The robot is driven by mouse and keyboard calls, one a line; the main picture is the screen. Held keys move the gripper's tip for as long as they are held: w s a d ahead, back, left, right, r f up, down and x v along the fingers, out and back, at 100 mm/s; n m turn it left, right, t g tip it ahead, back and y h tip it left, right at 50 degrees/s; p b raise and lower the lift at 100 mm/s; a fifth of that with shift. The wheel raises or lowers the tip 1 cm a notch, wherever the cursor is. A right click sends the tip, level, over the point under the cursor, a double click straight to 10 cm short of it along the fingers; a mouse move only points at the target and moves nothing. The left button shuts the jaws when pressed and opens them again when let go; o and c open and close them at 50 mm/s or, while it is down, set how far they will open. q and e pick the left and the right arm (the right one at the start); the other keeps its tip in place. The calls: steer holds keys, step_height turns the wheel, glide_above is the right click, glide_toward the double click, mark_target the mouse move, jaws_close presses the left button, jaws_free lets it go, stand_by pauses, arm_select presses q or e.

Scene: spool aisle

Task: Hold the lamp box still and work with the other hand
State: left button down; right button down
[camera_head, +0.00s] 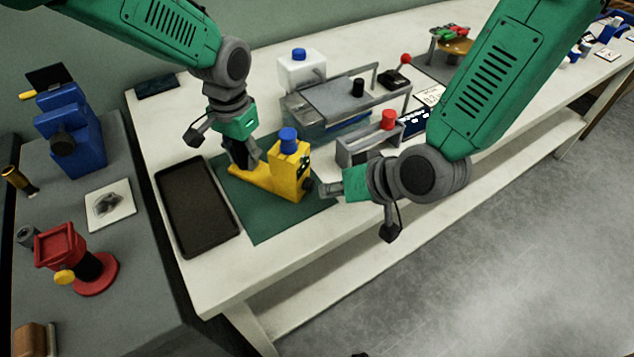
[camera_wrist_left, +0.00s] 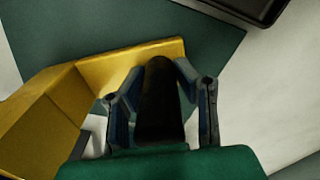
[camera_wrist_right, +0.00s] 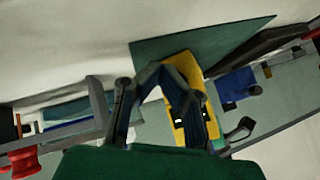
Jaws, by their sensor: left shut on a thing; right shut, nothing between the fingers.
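The yellow lamp box (camera_head: 288,175) stands on a green mat (camera_head: 262,222), with a blue knob (camera_head: 288,140) on top and a dark round knob (camera_head: 308,185) on its right side. My left gripper (camera_head: 240,158) is shut on a black upright grip (camera_wrist_left: 158,100) that rises from the box's low yellow foot (camera_wrist_left: 125,65). My right gripper (camera_head: 326,190) is shut and empty, its fingertips close to the dark side knob; I cannot tell whether they touch. In the right wrist view the lamp box (camera_wrist_right: 183,68) lies just beyond the fingers, which hide part of it.
A black tray (camera_head: 197,210) lies left of the mat. A grey fixture with a red knob (camera_head: 388,120) stands behind my right gripper. Further back are a clear-sided grey-topped unit (camera_head: 335,100) and a white container (camera_head: 300,70). The bench's front strip is clear.

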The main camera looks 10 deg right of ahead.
steer(key=shift+w+a, duration=0.45)
steer(key=shift+a, duration=0.15)
stand_by(1.1)
steer(key=shift+s+d, duration=0.1)
steer(key=shift+d, duration=0.05)
steer(key=shift+s+d, duration=0.6)
steer(key=shift+d, duration=0.2)
steer(key=shift+s+d, duration=0.8)
steer(key=shift+d, duration=0.2)
steer(key=shift+s+d, duration=0.75)
steer(key=shift+d, duration=0.25)
steer(key=shift+w, duration=0.1)
